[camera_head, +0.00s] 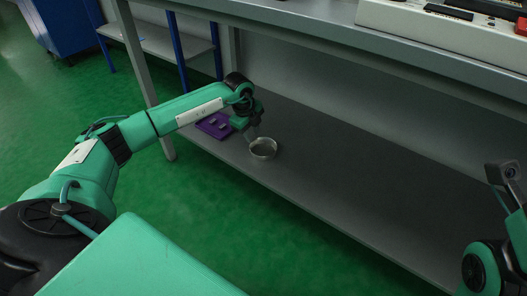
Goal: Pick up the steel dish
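The steel dish (264,149) is a small round shallow metal dish. It sits on the grey lower shelf (340,176) of the bench. My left gripper (253,137) reaches down from the left and its tips are at the dish's left back rim. The fingers are small and partly hidden, so I cannot tell whether they are open or touching the rim. My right arm shows only at the lower right edge, and its fingers are not visible.
A purple tray (207,128) with small grey parts lies on the shelf left of the dish. The bench top overhangs the shelf and carries a white device (440,30) at upper right. The shelf right of the dish is clear. A blue cabinet (62,22) stands far left.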

